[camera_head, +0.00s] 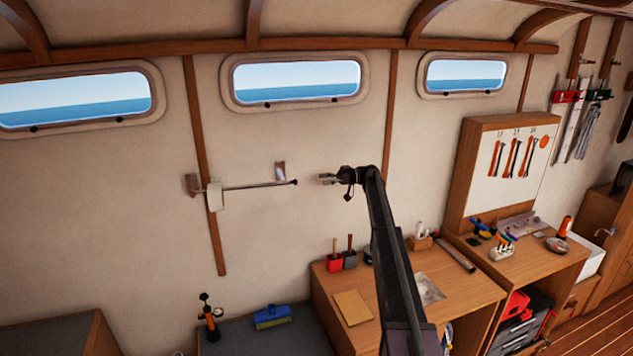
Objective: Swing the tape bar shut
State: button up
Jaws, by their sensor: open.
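The tape bar (255,186) is a thin dark rod reaching out to the right from a bracket (192,185) on the cream wall. A white tape roll (215,196) sits on it near the bracket. The bar ends in a dark knob (294,182). A small metal catch plate (280,172) is on the wall close to the knob end. My gripper (324,179) is open, just right of the knob and pointing left toward it. A gap shows between the fingertips and the knob. The fingers look empty.
Below my arm is a wooden bench (400,290) with red and grey tool cups (341,259) and a tan pad (353,307). A tool board (512,160) stands at the right. The wall around the bar is clear.

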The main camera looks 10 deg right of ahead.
jog(key=shift+d, duration=0.35)
